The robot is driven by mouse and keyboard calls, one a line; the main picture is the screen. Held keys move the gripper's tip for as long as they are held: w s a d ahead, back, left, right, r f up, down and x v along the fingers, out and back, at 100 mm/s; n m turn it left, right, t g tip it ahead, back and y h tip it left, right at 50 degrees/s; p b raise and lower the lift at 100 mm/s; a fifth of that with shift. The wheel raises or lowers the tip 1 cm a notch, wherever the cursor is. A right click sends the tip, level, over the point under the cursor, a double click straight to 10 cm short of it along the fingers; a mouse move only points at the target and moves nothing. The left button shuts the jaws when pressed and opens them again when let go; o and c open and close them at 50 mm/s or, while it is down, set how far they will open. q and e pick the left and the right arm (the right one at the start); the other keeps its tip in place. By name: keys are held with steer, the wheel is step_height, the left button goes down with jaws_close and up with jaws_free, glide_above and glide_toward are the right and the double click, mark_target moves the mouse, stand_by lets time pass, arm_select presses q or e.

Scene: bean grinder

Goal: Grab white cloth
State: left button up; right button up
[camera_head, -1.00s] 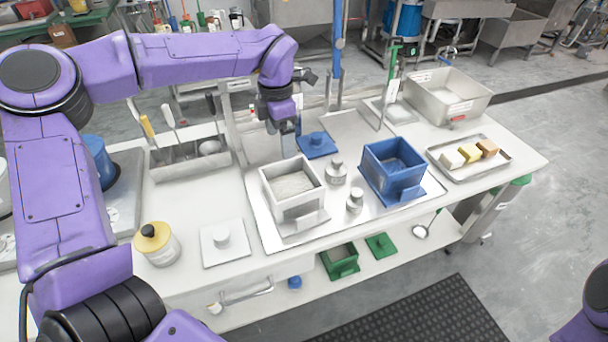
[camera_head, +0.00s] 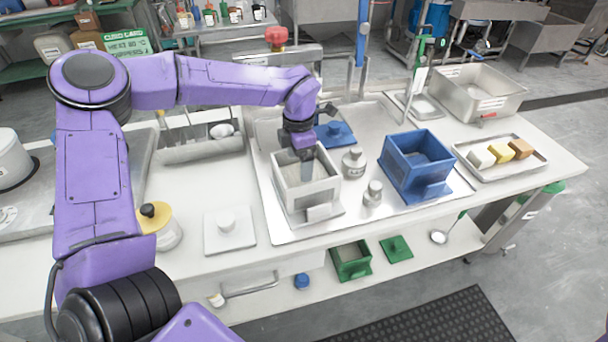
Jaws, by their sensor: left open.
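An open white box (camera_head: 302,192) stands on the metal tray in the middle of the worktop. In the earlier frame a pale, textured surface shows inside it; I cannot tell whether that is cloth. My left gripper (camera_head: 307,175) points down at the white box's opening, open, its fingertips at or inside the box. The gripper hides part of the inside. A small white block (camera_head: 480,156), possibly a folded cloth, lies on a metal tray at the right, beside a yellow and a brown one. My right gripper is out of view.
A blue box (camera_head: 416,165) stands right of the white box, with two grey lidded pots (camera_head: 354,162) between. A blue lid (camera_head: 335,133) lies behind. A white lid (camera_head: 229,230) and a yellow-topped jar (camera_head: 160,226) are at the left. A deep metal basin (camera_head: 476,94) is at the back right.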

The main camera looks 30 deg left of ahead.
mark_target(299, 175)
arm_select(q)
step_height(299, 175, down, 4)
steer(key=shift+a+f+p, duration=0.1)
steer(key=shift+p, duration=0.2)
steer(key=shift+s, duration=0.1)
steer(key=c, duration=0.8)
